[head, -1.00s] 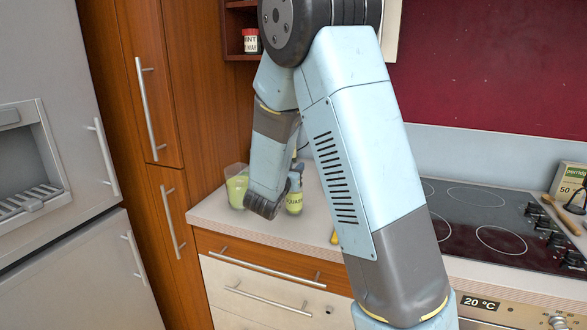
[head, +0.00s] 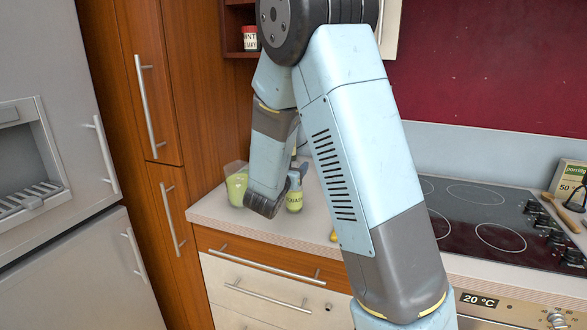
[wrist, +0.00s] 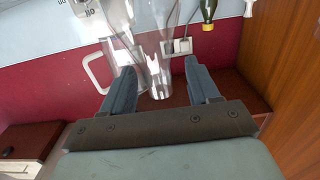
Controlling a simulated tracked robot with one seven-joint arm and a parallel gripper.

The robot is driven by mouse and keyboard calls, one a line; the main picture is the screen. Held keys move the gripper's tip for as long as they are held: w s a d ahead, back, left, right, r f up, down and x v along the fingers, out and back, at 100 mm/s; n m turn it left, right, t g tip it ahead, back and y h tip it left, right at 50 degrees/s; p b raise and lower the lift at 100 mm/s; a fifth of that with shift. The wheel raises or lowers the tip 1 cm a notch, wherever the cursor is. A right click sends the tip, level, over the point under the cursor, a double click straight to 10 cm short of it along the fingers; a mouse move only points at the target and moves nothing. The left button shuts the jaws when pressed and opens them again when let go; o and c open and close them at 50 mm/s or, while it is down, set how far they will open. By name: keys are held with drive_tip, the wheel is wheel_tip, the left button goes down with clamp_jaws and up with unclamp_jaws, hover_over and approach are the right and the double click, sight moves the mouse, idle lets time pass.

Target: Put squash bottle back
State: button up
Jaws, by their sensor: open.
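The squash bottle (head: 294,197) stands upright on the counter in the head view, with a yellow-green label; my arm hides part of its upper end.
A clear container with green contents (head: 236,190) stands left of my arm's end. The hob (head: 480,220) lies to the right, and a tall wooden cabinet (head: 170,120) rises at the left. The wrist view shows a white-handled jug (wrist: 98,72) and a dark bottle (wrist: 208,10).

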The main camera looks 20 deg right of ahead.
drive_tip(key=v, duration=1.3)
drive_tip(key=shift+s+a, duration=0.3)
clamp_jaws()
idle(0.4)
idle(0.9)
